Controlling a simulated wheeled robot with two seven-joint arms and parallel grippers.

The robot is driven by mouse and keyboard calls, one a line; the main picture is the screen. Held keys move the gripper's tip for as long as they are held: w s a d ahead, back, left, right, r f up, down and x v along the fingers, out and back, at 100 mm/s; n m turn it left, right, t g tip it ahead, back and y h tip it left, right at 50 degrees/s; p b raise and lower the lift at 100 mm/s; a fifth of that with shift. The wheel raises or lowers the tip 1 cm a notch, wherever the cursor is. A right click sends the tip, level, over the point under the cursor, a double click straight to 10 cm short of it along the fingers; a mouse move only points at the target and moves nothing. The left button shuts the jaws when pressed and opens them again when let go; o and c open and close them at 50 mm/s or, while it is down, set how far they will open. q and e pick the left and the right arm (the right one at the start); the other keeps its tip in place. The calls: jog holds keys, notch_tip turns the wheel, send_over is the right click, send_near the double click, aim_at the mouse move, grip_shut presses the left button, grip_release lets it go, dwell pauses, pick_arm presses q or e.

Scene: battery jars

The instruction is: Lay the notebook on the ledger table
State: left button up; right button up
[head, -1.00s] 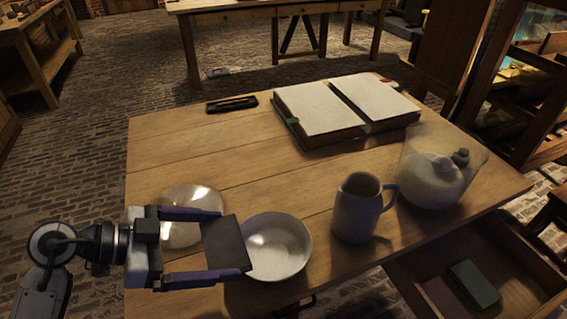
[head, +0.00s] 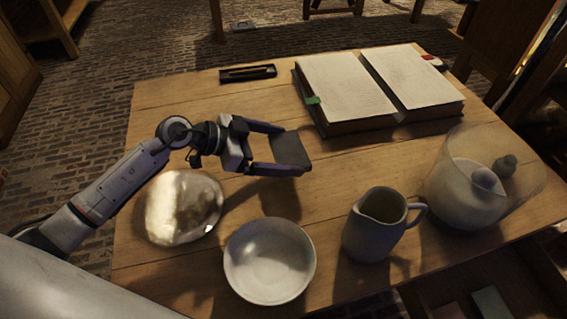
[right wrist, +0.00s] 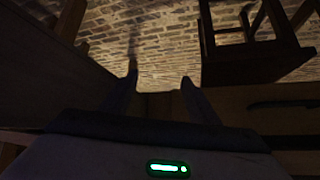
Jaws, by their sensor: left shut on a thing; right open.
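My left gripper (head: 277,149) is shut on a small dark grey notebook (head: 293,151) and holds it above the middle of the wooden ledger table (head: 180,120). A shadow lies on the wood below, so the notebook looks clear of the top. The open ledger (head: 350,90) lies at the back of the table, beyond the notebook. In the right wrist view my right gripper (right wrist: 157,92) is open, its two dark fingers apart with nothing between them.
A dark pen tray (head: 248,73) lies at the back. Bare wood surrounds the spot under the notebook.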

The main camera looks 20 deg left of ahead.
pick_arm(q)
jog(key=shift+f+b, duration=0.65)
jog(key=shift+f, duration=1.85)
jog(key=shift+f, duration=0.15)
jog(key=o, duration=0.8)
jog(key=shift+c, duration=0.2)
jog(key=p+v, duration=0.1)
jog(key=v, duration=1.1)
